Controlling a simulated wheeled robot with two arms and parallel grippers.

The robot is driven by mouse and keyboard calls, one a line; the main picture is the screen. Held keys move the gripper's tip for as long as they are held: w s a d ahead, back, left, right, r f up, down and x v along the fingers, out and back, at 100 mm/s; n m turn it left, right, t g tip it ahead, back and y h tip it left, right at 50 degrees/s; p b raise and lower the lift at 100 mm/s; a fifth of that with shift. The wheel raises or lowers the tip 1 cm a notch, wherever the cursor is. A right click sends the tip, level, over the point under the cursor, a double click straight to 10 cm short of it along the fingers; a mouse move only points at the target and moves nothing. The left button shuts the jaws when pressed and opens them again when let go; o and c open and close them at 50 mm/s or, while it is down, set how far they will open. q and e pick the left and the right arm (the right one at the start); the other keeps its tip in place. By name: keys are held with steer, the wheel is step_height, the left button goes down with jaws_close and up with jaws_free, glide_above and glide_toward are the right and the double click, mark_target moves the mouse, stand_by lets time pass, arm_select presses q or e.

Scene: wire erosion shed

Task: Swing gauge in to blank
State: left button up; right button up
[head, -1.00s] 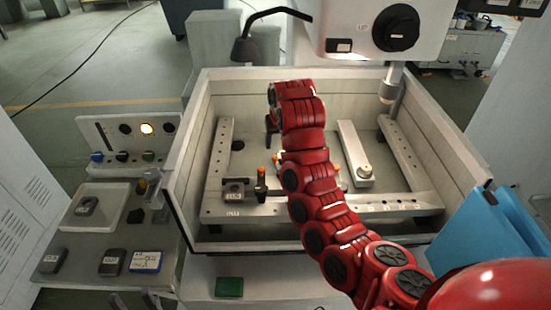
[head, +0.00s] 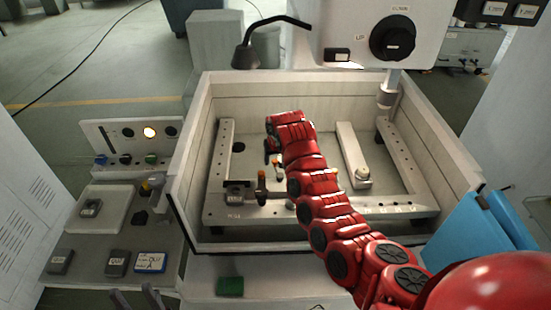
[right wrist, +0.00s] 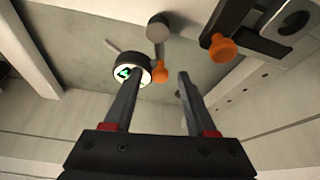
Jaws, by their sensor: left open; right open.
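Contact cannot be told. In the head view this gripper (head: 270,142) is mostly hidden by my red arm. A dark block with a hole, probably the blank (head: 237,186), sits on the frame's left front corner beside an orange-topped clamp (head: 261,182). My left gripper (head: 135,291) is open and empty at the bottom edge.
The tub's walls (head: 183,190) surround the work frame. A light bar with a round post (head: 362,174) stands right of my arm. A machine head (head: 385,35) and nozzle (head: 388,92) overhang the back. A side shelf (head: 88,250) at left holds several dark blocks.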

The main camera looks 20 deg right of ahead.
jaws_close()
stand_by(1.3)
